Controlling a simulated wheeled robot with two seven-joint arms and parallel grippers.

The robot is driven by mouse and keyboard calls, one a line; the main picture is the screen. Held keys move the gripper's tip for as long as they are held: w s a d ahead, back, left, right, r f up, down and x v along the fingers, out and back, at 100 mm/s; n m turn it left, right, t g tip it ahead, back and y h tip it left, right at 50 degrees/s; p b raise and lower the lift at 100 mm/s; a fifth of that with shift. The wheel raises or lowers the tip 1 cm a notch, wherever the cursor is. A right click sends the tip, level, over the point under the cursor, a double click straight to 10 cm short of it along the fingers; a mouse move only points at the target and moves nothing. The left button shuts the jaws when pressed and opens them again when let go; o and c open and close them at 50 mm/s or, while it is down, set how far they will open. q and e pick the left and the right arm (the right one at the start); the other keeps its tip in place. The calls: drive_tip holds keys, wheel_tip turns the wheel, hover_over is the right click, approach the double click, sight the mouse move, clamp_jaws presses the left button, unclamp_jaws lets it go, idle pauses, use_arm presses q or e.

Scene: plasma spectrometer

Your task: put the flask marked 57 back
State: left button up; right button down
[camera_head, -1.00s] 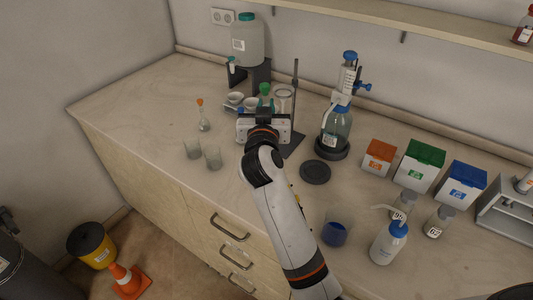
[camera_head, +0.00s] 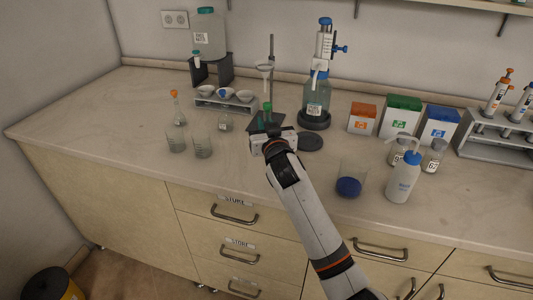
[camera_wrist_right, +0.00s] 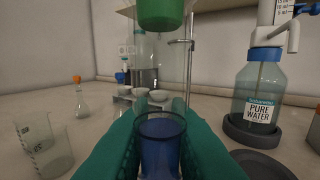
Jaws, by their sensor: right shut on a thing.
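My right gripper (camera_head: 267,128) is shut around the glass neck of a flask with a green stopper (camera_head: 267,111), in front of the stand's base. In the right wrist view its teal fingers (camera_wrist_right: 160,150) clasp the clear neck, which shows blue inside (camera_wrist_right: 162,150), and the green stopper (camera_wrist_right: 160,12) is above. The flask's lower part and any marking are hidden, so I cannot read a 57. My left gripper is not in view.
A stand with a funnel (camera_head: 265,70) and a water bottle (camera_head: 316,98) on a dark base are behind. Two beakers (camera_head: 203,148) and an orange-stoppered flask (camera_head: 177,115) stand left. A dark disc (camera_head: 310,142) and a beaker with blue contents (camera_head: 348,187) are right.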

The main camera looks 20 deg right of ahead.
wheel_tip(320, 180, down, 6)
drive_tip(key=shift+r, duration=0.1)
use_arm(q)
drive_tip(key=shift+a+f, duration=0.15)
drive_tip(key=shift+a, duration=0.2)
use_arm(e)
drive_tip(key=shift+f+b, duration=0.25)
drive_tip(key=shift+b, duration=0.1)
drive_tip(key=c, duration=1.4)
unclamp_jaws()
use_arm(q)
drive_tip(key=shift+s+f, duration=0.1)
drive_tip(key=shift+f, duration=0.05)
use_arm(e)
drive_tip(key=shift+o, duration=0.2)
